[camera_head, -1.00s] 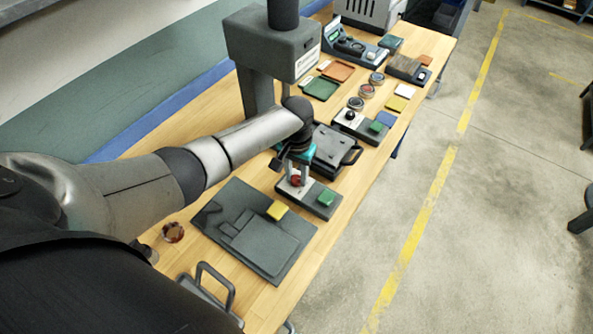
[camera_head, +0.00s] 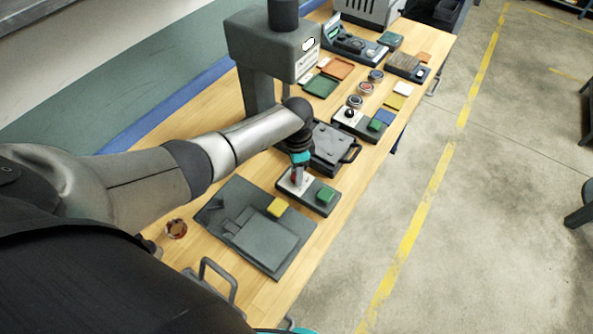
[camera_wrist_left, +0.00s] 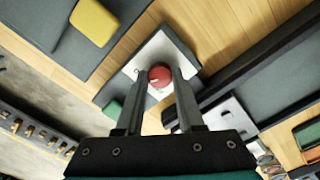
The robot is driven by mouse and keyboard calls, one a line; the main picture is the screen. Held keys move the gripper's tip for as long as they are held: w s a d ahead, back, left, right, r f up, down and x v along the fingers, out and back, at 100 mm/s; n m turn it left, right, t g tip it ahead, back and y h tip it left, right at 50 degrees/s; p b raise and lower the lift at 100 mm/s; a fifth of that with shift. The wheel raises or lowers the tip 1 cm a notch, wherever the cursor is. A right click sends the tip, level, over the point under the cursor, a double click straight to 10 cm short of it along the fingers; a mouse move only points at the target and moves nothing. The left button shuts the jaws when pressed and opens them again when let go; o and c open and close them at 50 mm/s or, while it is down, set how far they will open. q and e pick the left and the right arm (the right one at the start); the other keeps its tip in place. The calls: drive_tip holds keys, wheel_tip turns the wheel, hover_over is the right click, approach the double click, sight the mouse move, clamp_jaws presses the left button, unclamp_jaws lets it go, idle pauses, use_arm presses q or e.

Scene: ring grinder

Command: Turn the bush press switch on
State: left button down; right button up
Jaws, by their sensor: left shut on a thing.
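A dark switch box with a pale plate (camera_head: 287,184), a red knob (camera_wrist_left: 159,76) and a green block (camera_head: 325,195) sits on the wooden bench. My left gripper (camera_head: 297,175) points down over the pale plate. In the left wrist view its two fingers (camera_wrist_left: 162,80) are closed on the sides of the red knob, which has a white mark. In the head view the gripper mostly hides the knob. The grey press (camera_head: 270,50) stands behind, with a bright white patch (camera_head: 309,44) on its head. My right gripper is out of view.
A dark plate with a yellow block (camera_head: 277,207) lies in front of the switch box. A black case (camera_head: 332,147) with a handle is close behind it. Another switch box with a black knob (camera_head: 349,112) is farther back.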

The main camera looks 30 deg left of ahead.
use_arm(q)
drive_tip(key=shift+m, duration=0.5)
drive_tip(key=c, duration=0.5)
unclamp_jaws()
drive_tip(key=shift+r, duration=0.15)
wheel_tip(320, 180, up, 15)
drive_tip(key=shift+p, duration=0.95)
